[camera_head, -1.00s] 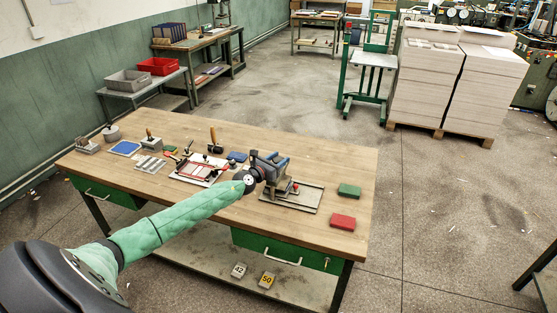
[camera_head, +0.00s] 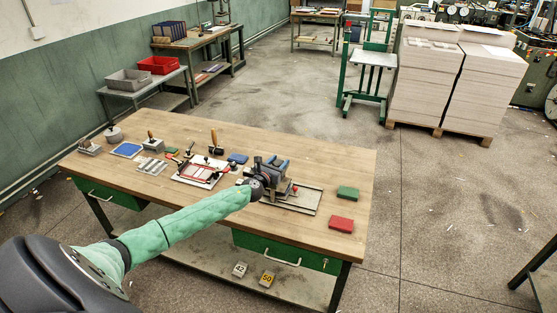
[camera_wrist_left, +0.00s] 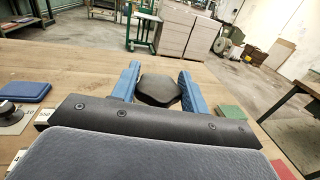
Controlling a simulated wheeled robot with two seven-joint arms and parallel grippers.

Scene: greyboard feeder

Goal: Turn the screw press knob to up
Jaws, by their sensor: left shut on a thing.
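The screw press (camera_head: 306,196) stands on the front right part of the wooden workbench, with a grey base plate and a small red ball at its side. My left gripper (camera_head: 281,165) is over it, mostly hiding its upper part. In the left wrist view, the press's dark, rounded, faceted knob (camera_wrist_left: 159,91) sits between the two blue fingers of my left gripper (camera_wrist_left: 157,84). The fingers are shut on it from both sides. The knob's mark, if any, cannot be read. My right gripper is not in view.
A green block (camera_head: 347,193) and a red block (camera_head: 342,224) lie right of the press. A blue block (camera_head: 237,158) and a red-framed fixture (camera_head: 203,170) are to its left. The bench's right edge is close by.

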